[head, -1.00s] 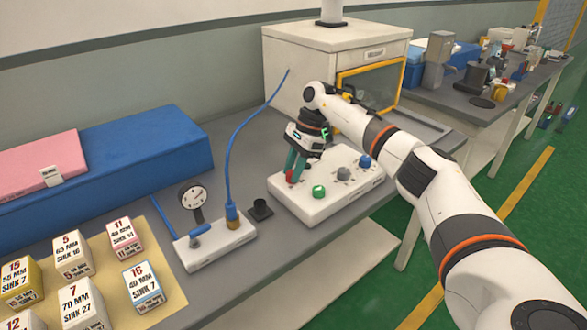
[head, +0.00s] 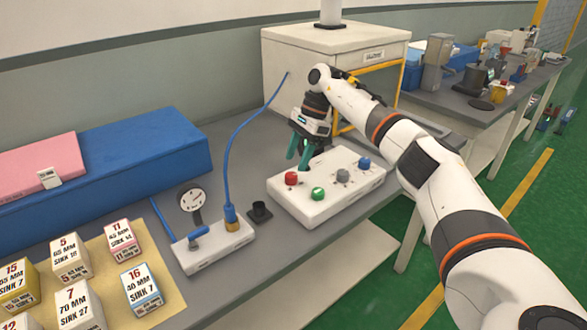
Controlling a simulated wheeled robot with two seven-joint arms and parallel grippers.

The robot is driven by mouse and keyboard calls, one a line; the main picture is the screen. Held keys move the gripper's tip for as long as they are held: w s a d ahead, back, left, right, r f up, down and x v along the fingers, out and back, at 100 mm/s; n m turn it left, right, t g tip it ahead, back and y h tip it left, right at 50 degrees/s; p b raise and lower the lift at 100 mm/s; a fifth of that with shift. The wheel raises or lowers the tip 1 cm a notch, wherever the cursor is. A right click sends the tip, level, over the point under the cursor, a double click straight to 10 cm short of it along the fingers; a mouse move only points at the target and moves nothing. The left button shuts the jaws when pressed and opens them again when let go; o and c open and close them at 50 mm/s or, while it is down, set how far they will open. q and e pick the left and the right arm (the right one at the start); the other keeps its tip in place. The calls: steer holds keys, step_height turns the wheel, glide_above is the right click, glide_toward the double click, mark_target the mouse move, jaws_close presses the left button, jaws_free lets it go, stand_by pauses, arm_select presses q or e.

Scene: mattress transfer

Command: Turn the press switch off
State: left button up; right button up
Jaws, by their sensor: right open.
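A white control box (head: 325,208) sits on the grey bench. It carries a red knob (head: 291,178), a green button (head: 318,194), a grey selector knob (head: 343,176) and a blue button (head: 364,163). Which of them is the press switch is not labelled legibly. My right gripper (head: 298,159) points down with its teal fingers apart and empty. It is at the back edge of the box, just behind the red knob and apart from it. My left gripper is not in view.
A white cabinet (head: 288,75) with a yellow-framed front stands behind; my arm covers much of that front. Left of the box are a gauge-and-valve block (head: 215,250) with a blue hose (head: 228,140), a small black holder (head: 260,212) and several labelled boxes (head: 70,258).

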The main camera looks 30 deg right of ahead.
steer(key=v, duration=0.7)
steer(key=shift+r, duration=0.3)
steer(key=shift+d+r, duration=0.1)
steer(key=shift+d, duration=0.05)
